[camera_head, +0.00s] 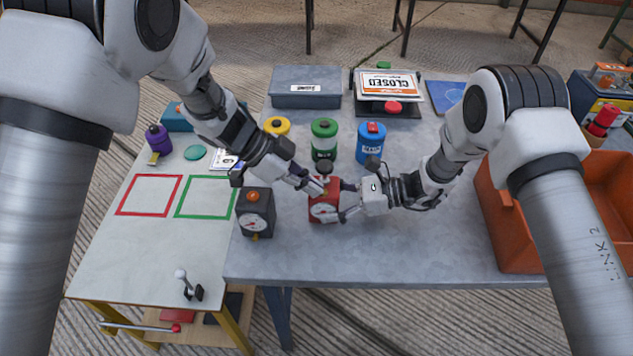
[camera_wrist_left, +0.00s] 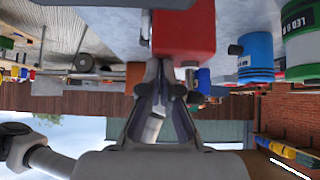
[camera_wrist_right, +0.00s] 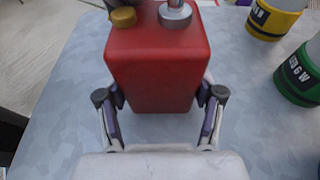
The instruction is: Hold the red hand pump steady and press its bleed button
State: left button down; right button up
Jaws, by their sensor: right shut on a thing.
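The red hand pump (camera_head: 324,212) stands upright on the grey table, with a round white gauge on its front. In the right wrist view its red body (camera_wrist_right: 158,70) sits between my right fingers; a brass button (camera_wrist_right: 123,17) and a silver fitting (camera_wrist_right: 175,14) are on its top. My right gripper (camera_head: 347,206) is shut on the pump's body from the right. My left gripper (camera_head: 317,186) has its fingertips together at the top of the pump; it also shows in the left wrist view (camera_wrist_left: 165,68), close to the red body. Whether the left tips touch the button cannot be told.
A dark gauge box (camera_head: 257,215) with an orange knob stands just left of the pump. Yellow (camera_head: 277,126), green (camera_head: 324,140) and blue (camera_head: 370,143) canisters stand behind. An orange bin (camera_head: 503,225) is at the right. The table in front of the pump is clear.

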jog(key=shift+w+a+f, duration=0.1)
jog(key=shift+f, duration=0.05)
pick_arm(q)
jog(key=v, duration=0.7)
jog(key=shift+w+r, duration=0.2)
jog(key=shift+d, duration=0.1)
pick_arm(e)
jog(key=o, duration=0.9)
jog(key=shift+o, duration=0.2)
jog(key=shift+w, duration=0.1)
